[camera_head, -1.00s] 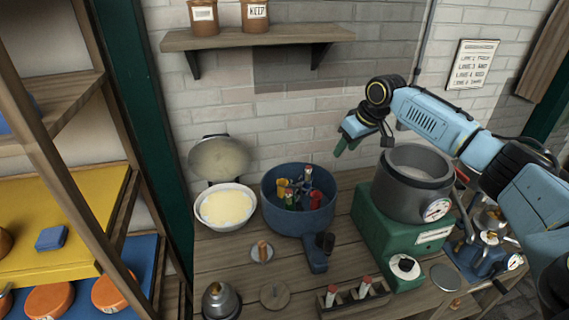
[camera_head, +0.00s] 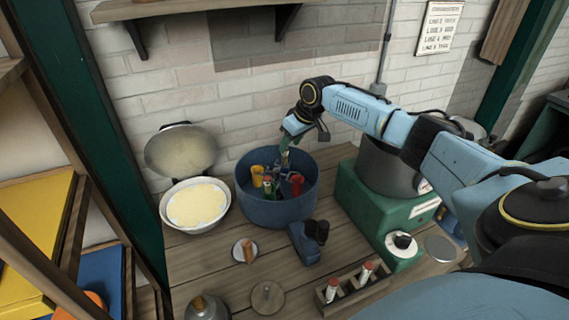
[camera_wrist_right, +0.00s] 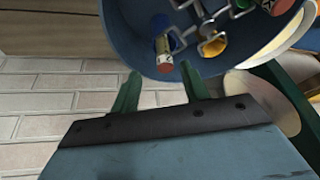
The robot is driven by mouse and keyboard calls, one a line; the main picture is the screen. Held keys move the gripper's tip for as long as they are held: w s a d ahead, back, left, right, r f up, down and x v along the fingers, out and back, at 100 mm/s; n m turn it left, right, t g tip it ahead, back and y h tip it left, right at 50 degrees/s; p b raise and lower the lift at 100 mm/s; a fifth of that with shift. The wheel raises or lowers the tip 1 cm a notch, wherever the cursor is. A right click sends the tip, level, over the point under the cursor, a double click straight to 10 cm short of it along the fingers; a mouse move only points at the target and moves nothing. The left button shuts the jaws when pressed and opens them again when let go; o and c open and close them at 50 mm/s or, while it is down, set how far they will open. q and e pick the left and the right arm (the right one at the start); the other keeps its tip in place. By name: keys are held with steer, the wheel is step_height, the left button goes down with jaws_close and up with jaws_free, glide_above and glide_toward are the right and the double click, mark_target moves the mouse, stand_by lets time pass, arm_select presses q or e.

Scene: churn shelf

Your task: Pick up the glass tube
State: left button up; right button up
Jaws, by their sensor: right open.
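A blue pot (camera_head: 250,205) stands on the wooden table and also shows at the top of the right wrist view (camera_wrist_right: 215,62). Inside are several small coloured items. One is a slim tube with a red end (camera_wrist_right: 163,48), in front of my fingers in the right wrist view; I cannot tell if it is glass. Other tubes with red and white tops (camera_head: 366,271) stand in a wooden rack (camera_head: 352,292) at the front. My right gripper (camera_head: 284,156) is over the back of the pot, its green fingers (camera_wrist_right: 160,86) open and empty. My left gripper is not in view.
A white bowl of pale yellow contents (camera_head: 197,205), with a raised lid behind it, stands left of the pot. A green machine with a grey vessel (camera_head: 385,170) stands at its right, under my right arm. The brick wall is close behind.

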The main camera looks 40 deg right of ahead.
mark_target(285, 163)
steer(key=x, duration=0.5)
steer(key=shift+s+a, duration=0.1)
steer(key=shift+a, duration=0.25)
steer(key=shift+c, duration=0.3)
steer(key=shift+r, duration=0.1)
jaws_close()
